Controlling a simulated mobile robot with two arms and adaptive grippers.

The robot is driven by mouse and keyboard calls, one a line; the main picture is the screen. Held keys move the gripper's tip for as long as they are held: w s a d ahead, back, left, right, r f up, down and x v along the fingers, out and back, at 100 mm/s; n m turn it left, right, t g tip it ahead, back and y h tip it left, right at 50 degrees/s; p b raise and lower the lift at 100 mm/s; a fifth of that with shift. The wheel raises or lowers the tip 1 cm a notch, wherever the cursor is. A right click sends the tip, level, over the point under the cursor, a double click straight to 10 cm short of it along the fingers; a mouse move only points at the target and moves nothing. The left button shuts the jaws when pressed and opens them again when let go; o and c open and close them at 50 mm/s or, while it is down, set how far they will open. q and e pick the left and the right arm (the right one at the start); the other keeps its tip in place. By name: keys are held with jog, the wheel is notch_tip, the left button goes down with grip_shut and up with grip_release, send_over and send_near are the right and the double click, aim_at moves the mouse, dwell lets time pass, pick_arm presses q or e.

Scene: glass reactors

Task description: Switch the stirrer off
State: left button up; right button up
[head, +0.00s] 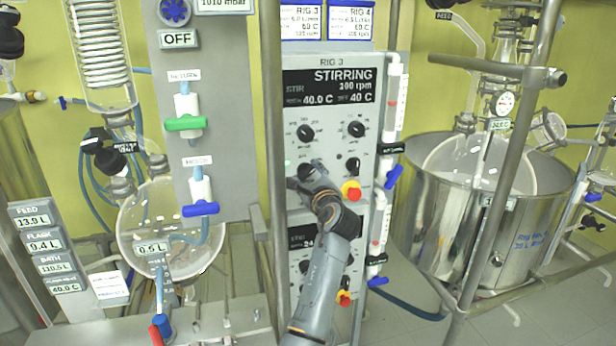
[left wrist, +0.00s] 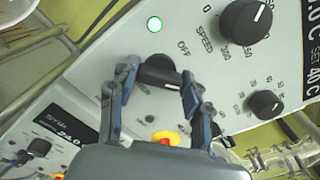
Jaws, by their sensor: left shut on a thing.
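The Rig 3 control box (head: 330,66) stands in the middle of the head view. Its display (head: 329,87) reads STIRRING, 100 rpm, bath 40.0 C and set 40 C. My left gripper (head: 303,180) is at the lower left of this panel and hides the switch there. In the left wrist view, my left gripper (left wrist: 160,76) has its two fingers on either side of a black rotary switch (left wrist: 161,68) and is shut on it. An OFF label is printed beside the switch. A green lamp (left wrist: 154,24) near it is lit. My right gripper is not in view.
A speed knob (head: 306,133) and a second knob (head: 356,129) sit above the gripper. A red stop button on yellow (head: 350,191) is close to its right. A metal post (head: 272,120) stands just left of the panel. A second control box is below.

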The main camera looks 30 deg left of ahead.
pick_arm(q)
jog(key=n+b, duration=0.1)
jog(key=n, duration=0.1)
jog(key=shift+n, duration=0.3)
jog(key=n+b, duration=0.1)
jog(key=n, duration=0.1)
jog(key=shift+f+n, duration=0.1)
jog(key=shift+n, duration=0.3)
jog(key=shift+n+b, duration=0.65)
jog(key=shift+n, duration=0.55)
jog(key=shift+n+b, duration=0.6)
jog(key=shift+n, duration=0.6)
jog(key=o, duration=1)
jog(key=shift+o, duration=0.8)
jog(key=shift+a, duration=0.1)
